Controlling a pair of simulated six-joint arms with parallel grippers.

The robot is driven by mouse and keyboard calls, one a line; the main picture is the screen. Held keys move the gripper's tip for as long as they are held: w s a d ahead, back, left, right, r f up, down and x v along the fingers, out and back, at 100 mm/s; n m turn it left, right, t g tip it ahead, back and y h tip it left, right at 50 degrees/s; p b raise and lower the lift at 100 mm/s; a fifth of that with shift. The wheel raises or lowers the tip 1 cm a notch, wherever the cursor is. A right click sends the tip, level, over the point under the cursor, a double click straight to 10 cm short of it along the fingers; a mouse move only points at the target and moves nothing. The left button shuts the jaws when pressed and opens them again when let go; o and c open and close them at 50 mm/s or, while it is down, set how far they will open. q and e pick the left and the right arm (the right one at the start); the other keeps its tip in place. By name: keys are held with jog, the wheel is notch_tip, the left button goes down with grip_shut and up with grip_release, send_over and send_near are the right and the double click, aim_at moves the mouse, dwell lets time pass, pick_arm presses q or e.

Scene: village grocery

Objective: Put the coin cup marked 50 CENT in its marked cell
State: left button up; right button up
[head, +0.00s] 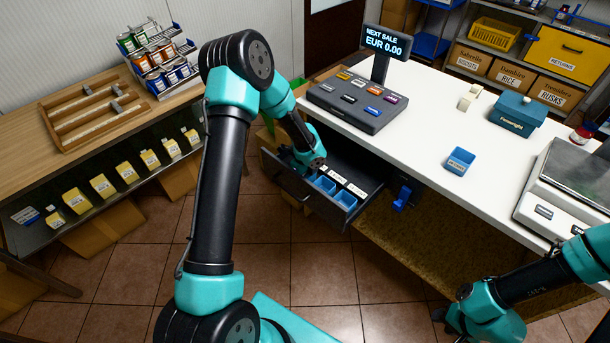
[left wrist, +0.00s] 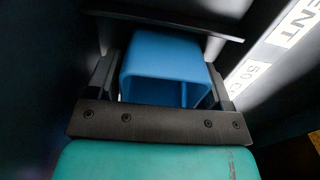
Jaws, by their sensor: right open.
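My left gripper (head: 314,166) reaches down into the open cash drawer (head: 293,184). In the left wrist view a blue cup (left wrist: 162,70) stands between its two fingers, which lie close along the cup's sides; whether they press on it is unclear. A white label strip (left wrist: 258,70) reading "50 C…" lies right of that cup, partly hidden. In the head view blue cups (head: 345,198) sit in the drawer beside white cell labels (head: 357,190). Another blue cup (head: 460,161) stands on the counter, its marking too small to read. My right gripper (head: 447,325) is open and empty at the lower right.
The white counter (head: 425,125) carries a till keypad (head: 358,103), a price display (head: 388,43), a teal box (head: 516,115) and a scale (head: 570,190). Counter room around the lone cup is clear. A wooden shelf with a rack (head: 95,115) stands at the left.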

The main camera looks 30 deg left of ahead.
pick_arm(q)
jog(key=shift+o, duration=1.3)
notch_tip(320, 180, up, 12)
jog(key=shift+r, duration=0.2)
